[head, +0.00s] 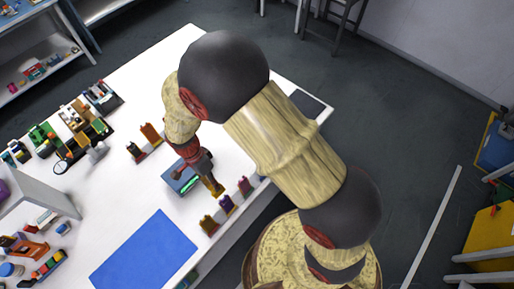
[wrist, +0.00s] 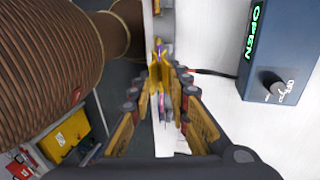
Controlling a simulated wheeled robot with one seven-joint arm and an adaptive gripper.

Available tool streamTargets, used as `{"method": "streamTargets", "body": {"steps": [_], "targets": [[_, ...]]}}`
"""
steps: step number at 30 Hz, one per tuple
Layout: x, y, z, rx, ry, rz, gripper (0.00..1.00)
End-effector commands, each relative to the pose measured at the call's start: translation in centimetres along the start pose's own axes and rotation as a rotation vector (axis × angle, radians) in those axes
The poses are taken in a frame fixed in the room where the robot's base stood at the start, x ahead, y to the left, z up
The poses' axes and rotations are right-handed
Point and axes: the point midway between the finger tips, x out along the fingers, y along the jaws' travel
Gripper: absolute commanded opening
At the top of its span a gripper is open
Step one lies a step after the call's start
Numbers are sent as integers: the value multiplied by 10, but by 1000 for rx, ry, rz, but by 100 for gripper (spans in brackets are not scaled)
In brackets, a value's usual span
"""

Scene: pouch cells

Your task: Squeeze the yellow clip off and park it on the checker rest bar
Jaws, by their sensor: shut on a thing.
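My gripper (wrist: 162,82) is shut on a yellow clip (wrist: 156,70), which shows between the fingertips in the wrist view. In the head view my gripper (head: 215,188) is low over the table's near edge, beside the blue checker box (head: 172,184). What lies below the clip is partly hidden by the fingers. I cannot make out the rest bar clearly.
Coloured upright pieces stand along the near edge, purple (head: 226,204) and orange-brown (head: 208,225) ones among them. An orange piece (head: 150,133) stands farther back. A blue mat (head: 145,250) lies clear at the front left. Several small objects crowd the table's left side.

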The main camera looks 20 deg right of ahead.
Motion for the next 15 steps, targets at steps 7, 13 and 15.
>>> {"method": "streamTargets", "body": {"steps": [7, 13, 15], "targets": [[-1, 0, 0, 0, 0, 0, 0], [-1, -1, -6, -25, 3, -4, 0], [0, -2, -13, -60, 8, -9, 0]]}}
